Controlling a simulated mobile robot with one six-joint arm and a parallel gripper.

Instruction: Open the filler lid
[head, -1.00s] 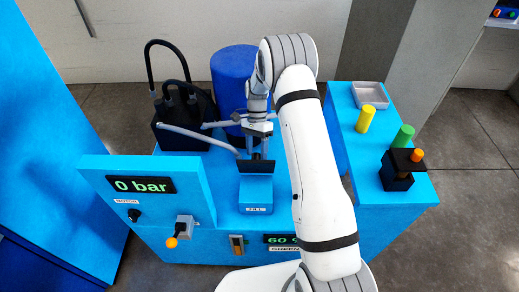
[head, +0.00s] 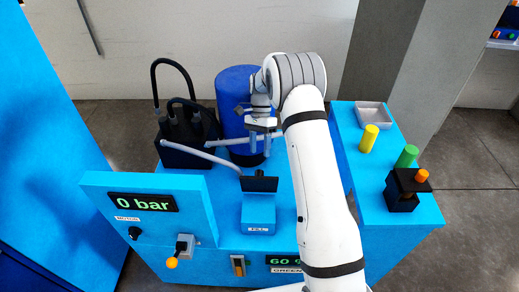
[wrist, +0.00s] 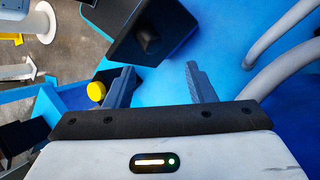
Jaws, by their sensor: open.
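The filler lid (head: 262,184) is a black plate tipped up at the rear edge of the blue filler box (head: 258,208), which has a FILL label on its front. In the wrist view the lid (wrist: 128,18) shows a dark face with a round black knob (wrist: 148,40). My gripper (head: 262,138) is behind and above the raised lid, apart from it. In the wrist view my gripper (wrist: 160,76) has its two fingers wide apart with nothing between them. The knob lies beyond the fingertips.
A blue drum (head: 237,88) and a black unit with hoses (head: 187,138) stand behind. A grey pipe (head: 205,155) runs close to the lid's left. The right-hand top holds a yellow cylinder (head: 368,138), a green one (head: 406,156) and a grey tray (head: 373,115).

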